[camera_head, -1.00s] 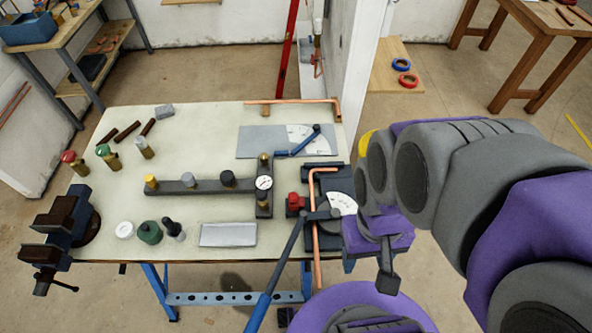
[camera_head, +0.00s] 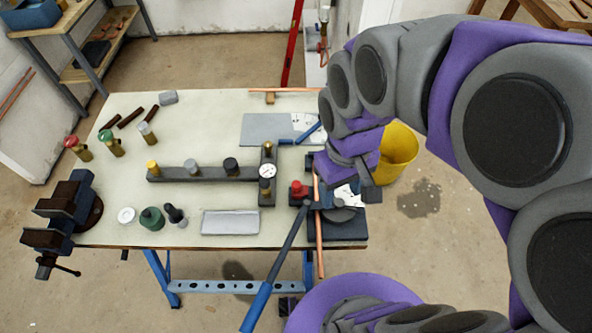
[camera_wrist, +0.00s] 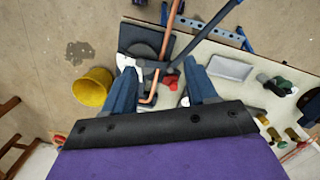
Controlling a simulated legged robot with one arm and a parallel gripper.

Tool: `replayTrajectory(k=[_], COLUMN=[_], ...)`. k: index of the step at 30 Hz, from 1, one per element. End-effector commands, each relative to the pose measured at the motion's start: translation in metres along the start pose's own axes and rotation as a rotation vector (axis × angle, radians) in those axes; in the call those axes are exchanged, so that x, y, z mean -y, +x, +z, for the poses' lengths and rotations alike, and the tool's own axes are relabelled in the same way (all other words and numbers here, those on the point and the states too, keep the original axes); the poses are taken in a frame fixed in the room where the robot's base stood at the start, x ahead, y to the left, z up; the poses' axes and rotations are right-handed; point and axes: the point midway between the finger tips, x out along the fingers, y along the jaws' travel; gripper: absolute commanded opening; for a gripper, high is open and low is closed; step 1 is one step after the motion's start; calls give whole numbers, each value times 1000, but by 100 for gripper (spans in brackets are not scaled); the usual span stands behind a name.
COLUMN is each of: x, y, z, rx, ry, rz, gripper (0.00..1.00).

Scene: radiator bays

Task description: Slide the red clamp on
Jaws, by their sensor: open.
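The red clamp (camera_head: 298,188) sits at the left side of the pipe bender (camera_head: 345,229) near the table's front right. In the head view my arm hides the bender's far part.
The bender's long blue-handled lever (camera_head: 258,306) reaches out over the front edge. A dark manifold with a gauge (camera_head: 267,171) and a grey tray (camera_head: 230,222) stand left of the clamp. A yellow bucket (camera_head: 399,152) stands on the floor at right.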

Motion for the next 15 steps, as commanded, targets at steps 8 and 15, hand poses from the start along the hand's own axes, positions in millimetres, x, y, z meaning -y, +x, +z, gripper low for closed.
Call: replayTrajectory(k=[8, 15], x=[6, 11], y=[16, 31], z=[-106, -162], rx=[-55, -85], ry=[-234, -337], rz=[10, 23], gripper=[57, 57])
